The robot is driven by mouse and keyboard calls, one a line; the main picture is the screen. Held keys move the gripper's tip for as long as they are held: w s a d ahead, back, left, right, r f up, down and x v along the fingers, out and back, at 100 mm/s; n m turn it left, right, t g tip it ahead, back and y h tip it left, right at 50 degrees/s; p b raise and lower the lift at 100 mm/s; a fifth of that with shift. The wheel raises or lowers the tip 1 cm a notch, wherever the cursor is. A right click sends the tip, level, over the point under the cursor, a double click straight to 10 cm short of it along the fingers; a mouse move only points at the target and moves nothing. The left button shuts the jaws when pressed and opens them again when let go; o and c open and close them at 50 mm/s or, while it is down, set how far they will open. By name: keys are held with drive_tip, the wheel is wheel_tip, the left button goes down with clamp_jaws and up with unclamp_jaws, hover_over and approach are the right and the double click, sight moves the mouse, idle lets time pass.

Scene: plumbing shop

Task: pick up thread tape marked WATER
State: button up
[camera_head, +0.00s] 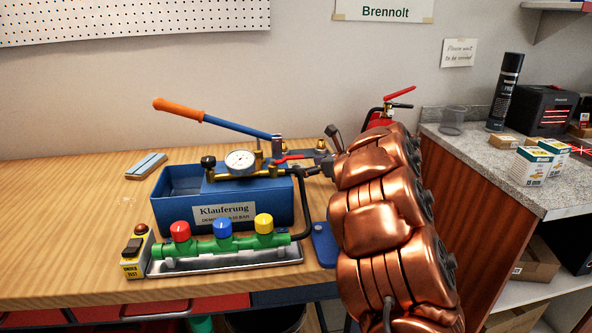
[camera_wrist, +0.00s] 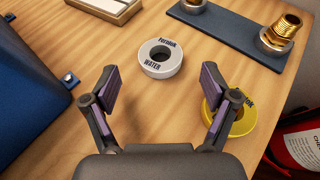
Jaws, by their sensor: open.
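The white thread tape roll marked WATER (camera_wrist: 161,68) lies flat on the wooden bench in the wrist view, just beyond my fingertips and roughly centred between them. A yellow tape roll (camera_wrist: 241,116) lies to its right, partly hidden behind my right finger; only the end of its lettering shows. My gripper (camera_wrist: 159,84) is open and empty, its two fingers spread apart. In the head view my copper-coloured arm reaches over the bench, and neither tape roll can be made out there.
A blue test pump (camera_head: 180,198) and a green manifold (camera_head: 195,246) stand on the bench (camera_head: 75,225). In the wrist view, a blue plate with brass fittings (camera_wrist: 235,40) lies beyond the rolls, and a red extinguisher (camera_wrist: 303,150) is at right. Bench around the white roll is clear.

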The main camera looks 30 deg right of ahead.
sight(300, 166)
drive_tip(key=x, duration=0.4)
drive_tip(key=shift+w, duration=0.1)
drive_tip(key=shift+c, duration=0.3)
drive_tip(key=c, duration=0.9)
drive_tip(key=shift+r, duration=0.1)
